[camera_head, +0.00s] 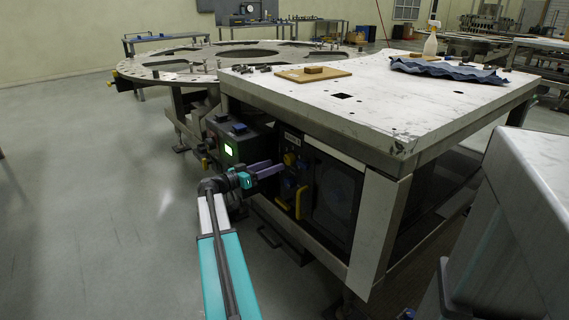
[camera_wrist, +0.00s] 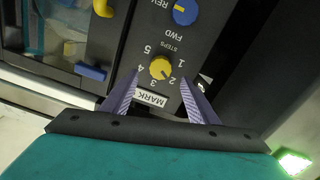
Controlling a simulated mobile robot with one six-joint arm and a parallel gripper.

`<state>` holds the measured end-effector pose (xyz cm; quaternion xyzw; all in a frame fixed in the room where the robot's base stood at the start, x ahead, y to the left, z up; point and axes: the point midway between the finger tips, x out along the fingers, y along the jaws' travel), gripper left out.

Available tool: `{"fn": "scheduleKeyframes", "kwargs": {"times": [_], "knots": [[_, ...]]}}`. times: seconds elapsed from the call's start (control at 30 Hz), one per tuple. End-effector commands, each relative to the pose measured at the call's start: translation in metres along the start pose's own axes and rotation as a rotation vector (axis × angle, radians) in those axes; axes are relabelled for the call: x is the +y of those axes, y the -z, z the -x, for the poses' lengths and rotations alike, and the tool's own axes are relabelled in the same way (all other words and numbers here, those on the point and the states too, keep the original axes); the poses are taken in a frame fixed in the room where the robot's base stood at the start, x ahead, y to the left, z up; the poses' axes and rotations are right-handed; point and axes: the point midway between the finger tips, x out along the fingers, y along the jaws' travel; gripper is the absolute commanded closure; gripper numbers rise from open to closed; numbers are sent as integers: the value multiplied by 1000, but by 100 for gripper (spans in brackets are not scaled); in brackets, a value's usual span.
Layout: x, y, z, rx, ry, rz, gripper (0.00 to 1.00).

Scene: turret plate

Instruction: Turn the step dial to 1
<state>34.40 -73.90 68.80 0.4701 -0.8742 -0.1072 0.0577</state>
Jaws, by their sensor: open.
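The step dial is a round yellow knob (camera_wrist: 162,67) on a dark panel, with the numbers 1 to 5 and the word STEPS printed around it, upside down in the wrist view. A dark mark on the knob seems to lie toward 2, but I cannot read it surely. In the head view the yellow knob (camera_head: 290,159) is on the cabinet's front panel. My gripper (camera_wrist: 158,78) is open, its purple fingers on either side of the knob; I cannot tell whether they touch it. In the head view my gripper (camera_head: 279,167) reaches the panel beside the knob.
A blue FWD/REV knob (camera_wrist: 185,12), a yellow handle (camera_wrist: 103,8) and a blue latch (camera_wrist: 90,72) are near the dial. A MARK label (camera_wrist: 150,99) is beside it. A control box with a green screen (camera_head: 228,150) stands left of my gripper. The worktop (camera_head: 400,115) overhangs the panel.

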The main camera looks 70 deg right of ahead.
Motion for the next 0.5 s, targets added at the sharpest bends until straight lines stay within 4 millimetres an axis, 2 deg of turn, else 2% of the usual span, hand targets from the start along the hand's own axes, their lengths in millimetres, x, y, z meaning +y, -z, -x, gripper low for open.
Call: {"fn": "scheduleKeyframes", "kwargs": {"times": [0.3,0.5], "knots": [[0,0,-46,0,-2,0,46],[0,0,-62,0,0,-1,46]]}}
